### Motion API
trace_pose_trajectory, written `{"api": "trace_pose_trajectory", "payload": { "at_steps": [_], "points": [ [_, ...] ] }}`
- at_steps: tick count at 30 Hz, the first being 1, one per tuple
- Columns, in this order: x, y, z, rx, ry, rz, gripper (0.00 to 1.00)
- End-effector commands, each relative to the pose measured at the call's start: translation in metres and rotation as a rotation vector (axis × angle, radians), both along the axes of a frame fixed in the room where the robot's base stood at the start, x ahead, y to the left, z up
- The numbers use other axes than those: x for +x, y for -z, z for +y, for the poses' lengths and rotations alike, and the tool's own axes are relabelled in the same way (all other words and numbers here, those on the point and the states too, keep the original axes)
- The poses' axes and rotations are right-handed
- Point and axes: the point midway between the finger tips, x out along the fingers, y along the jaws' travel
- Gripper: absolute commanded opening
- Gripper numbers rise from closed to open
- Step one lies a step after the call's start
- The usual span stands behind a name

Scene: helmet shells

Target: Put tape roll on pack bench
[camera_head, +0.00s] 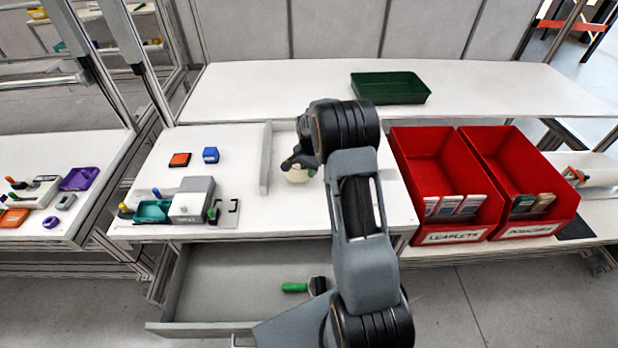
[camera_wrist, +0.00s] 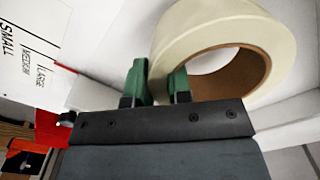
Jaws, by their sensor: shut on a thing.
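The cream tape roll with a brown core (camera_wrist: 208,42) is large in the wrist view. My gripper (camera_wrist: 157,85) is shut on its wall, with one green fingertip on each side. In the head view, the tape roll (camera_head: 298,175) shows only partly under my gripper (camera_head: 296,162), just right of a low upright divider. My arm hides part of that area. A white bench (camera_head: 235,185) lies beneath it; I cannot tell whether the roll touches the surface. A longer white bench (camera_head: 280,90) runs behind. Which of these is the pack bench is not marked.
The grey divider (camera_head: 266,158) stands close left of my gripper. A green tray (camera_head: 390,88) is on the back bench. Red bins (camera_head: 432,160) stand at right. A grey dispenser (camera_head: 192,199) and small orange and blue items are at left. The drawer (camera_head: 225,285) below is open.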

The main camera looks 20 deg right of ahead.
Motion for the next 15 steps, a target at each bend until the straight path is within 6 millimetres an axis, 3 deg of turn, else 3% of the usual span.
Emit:
{"api": "trace_pose_trajectory", "payload": {
  "at_steps": [1, 5, 15],
  "points": [
    [-0.001, 0.013, 0.000, 0.001, 0.000, 0.003, 0.00],
    [-0.001, 0.029, 0.000, 0.000, 0.000, 0.001, 0.00],
    [-0.001, 0.030, 0.000, 0.000, 0.000, 0.000, 0.00]
  ]
}}
